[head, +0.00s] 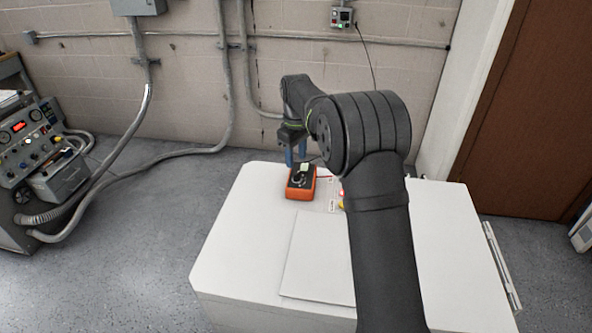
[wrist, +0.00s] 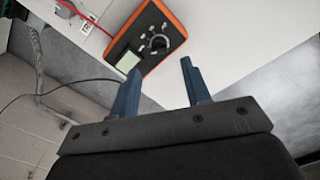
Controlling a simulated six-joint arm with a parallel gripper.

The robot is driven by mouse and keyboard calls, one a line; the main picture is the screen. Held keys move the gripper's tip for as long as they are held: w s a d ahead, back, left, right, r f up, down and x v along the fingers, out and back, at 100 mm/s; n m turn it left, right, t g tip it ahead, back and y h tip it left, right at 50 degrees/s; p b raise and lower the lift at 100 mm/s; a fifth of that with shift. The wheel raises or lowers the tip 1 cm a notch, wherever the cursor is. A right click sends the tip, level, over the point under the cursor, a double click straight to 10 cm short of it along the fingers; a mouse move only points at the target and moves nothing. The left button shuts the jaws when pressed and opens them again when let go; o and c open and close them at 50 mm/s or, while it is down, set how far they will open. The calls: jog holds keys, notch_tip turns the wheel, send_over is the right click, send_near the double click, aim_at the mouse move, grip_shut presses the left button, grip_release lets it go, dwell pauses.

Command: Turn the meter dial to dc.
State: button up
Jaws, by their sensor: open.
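The orange-edged meter (head: 301,185) lies on the white cabinet top near its far edge. In the wrist view the meter (wrist: 122,43) shows a black face, a pale greenish display (wrist: 128,62) and a round dial (wrist: 159,43) with a light ring. I cannot read the dial's marks. My gripper (head: 296,156) is at the meter's far side in the head view, above the cabinet. In the wrist view its two blue fingers (wrist: 160,72) are spread apart and empty, with the dial beyond their tips. The fingers appear clear of the dial.
The white cabinet (head: 240,245) has bare room left of the meter. A red lead (wrist: 85,17) runs from the meter side. Red and yellow parts (head: 341,200) sit right of it, partly behind my arm. A control console (head: 30,140) stands at far left.

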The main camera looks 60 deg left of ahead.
aim_at(297, 176)
notch_tip(297, 176, down, 6)
jog(key=shift+r, duration=0.1)
grip_shut()
